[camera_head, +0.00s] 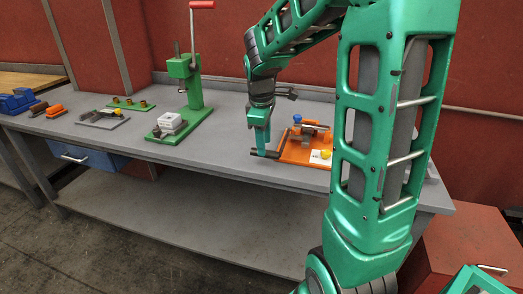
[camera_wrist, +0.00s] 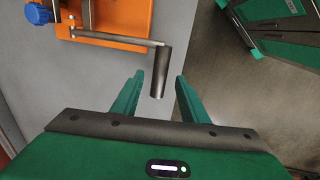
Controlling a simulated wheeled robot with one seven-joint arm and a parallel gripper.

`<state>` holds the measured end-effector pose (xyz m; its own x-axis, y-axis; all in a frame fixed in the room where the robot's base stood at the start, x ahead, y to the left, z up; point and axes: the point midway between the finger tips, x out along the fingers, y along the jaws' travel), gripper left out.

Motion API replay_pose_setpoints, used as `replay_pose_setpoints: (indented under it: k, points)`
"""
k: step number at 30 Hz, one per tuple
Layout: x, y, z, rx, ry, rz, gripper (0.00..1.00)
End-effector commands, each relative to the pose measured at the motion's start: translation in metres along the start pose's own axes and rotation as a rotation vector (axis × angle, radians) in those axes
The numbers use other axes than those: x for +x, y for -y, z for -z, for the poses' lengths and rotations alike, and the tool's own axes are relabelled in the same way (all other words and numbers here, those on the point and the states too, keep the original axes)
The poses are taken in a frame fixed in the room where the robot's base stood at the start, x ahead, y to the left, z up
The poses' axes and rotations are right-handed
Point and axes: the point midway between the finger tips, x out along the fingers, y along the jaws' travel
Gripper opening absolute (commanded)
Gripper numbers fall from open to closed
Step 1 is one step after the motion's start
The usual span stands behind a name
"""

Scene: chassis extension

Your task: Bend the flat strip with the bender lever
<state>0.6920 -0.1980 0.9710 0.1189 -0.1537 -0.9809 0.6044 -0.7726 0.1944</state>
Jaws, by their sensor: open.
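The orange bender (camera_head: 291,155) stands on the grey bench near its front edge, with a blue knob (camera_head: 297,118) on top. In the wrist view its orange plate (camera_wrist: 130,14) is at the top, with the blue knob (camera_wrist: 38,14) at the left. The metal lever (camera_wrist: 112,38) reaches right from the bender to a dark cylindrical handle (camera_wrist: 161,72). My gripper (camera_wrist: 160,78) is open, its fingers on either side of the handle's lower end in the picture, with gaps visible. Contact cannot be told. I cannot clearly make out the flat strip.
A green press (camera_head: 187,90) with a red handle stands to the left, a white block (camera_head: 172,122) at its base. A red cabinet (camera_head: 460,255) stands right. Bench between press and bender is clear.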

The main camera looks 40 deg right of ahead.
Motion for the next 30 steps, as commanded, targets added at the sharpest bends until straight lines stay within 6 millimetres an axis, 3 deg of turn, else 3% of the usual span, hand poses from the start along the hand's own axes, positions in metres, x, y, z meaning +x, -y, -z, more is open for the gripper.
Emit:
replay_pose_setpoints:
  k: [7, 18, 19, 24, 30]
  points:
    - [0.028, 0.000, 0.000, 0.001, 0.000, 0.000, 0.40]
    - [0.034, 0.000, 0.000, 0.001, 0.000, 0.000, 0.40]
    - [0.034, 0.000, 0.000, 0.001, 0.000, 0.000, 0.38]
    - [0.034, 0.000, 0.000, 0.000, 0.000, 0.000, 0.00]
    - [0.033, 0.001, 0.000, 0.001, 0.000, 0.004, 0.00]
